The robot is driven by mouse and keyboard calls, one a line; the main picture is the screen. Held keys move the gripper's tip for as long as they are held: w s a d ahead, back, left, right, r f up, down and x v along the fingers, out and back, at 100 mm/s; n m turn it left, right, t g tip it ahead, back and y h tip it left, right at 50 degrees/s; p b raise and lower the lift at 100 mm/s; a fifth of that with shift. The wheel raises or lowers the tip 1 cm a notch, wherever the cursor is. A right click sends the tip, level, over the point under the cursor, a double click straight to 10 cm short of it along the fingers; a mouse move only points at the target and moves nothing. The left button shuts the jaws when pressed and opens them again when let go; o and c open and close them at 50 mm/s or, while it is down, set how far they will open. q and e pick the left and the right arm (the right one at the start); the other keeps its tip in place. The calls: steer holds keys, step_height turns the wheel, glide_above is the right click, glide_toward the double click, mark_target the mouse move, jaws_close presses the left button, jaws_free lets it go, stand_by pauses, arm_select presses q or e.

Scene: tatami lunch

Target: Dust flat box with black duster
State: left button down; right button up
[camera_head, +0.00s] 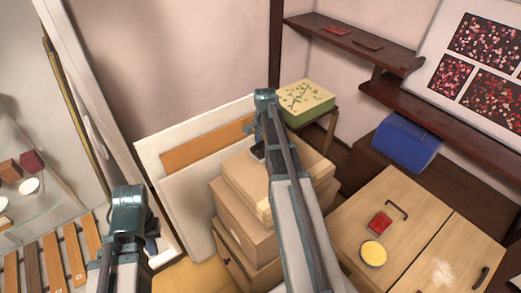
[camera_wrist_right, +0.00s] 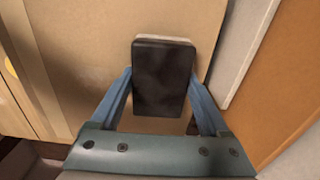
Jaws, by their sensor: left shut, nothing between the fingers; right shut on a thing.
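The black duster (camera_wrist_right: 163,78) is a dark rounded block with a pale edge at its far side. My right gripper (camera_wrist_right: 164,82) is shut on it, with a blue finger on each side. A small dark part of the duster (camera_head: 257,152) shows beside my right arm in the head view, over the flat box (camera_head: 241,179). That tan box lies on top of a stack, and its tan surface (camera_wrist_right: 85,50) lies beneath the duster in the right wrist view. I cannot tell whether they touch. My left gripper (camera_head: 152,244) is low on the left, shut and empty, mostly hidden by its arm.
Larger brown boxes (camera_head: 234,222) stand under the flat box. A green patterned box (camera_head: 309,99) sits on a stand behind. White and orange panels (camera_head: 200,150) lean at the left. A wooden cabinet (camera_head: 405,225) with a red item and a yellow disc stands at the right.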

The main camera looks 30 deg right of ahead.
steer(key=shift+d, duration=0.35)
steer(key=shift+s+d, duration=0.15)
steer(key=shift+s, duration=1.8)
steer(key=shift+s+d+f, duration=0.1)
steer(key=shift+s+f, duration=0.05)
steer(key=shift+s, duration=1.8)
steer(key=shift+s+d, duration=0.2)
steer(key=shift+s, duration=1.65)
steer(key=shift+r, duration=0.2)
step_height(320, 180, up, 6)
steer(key=p, duration=0.6)
steer(key=shift+f, duration=0.1)
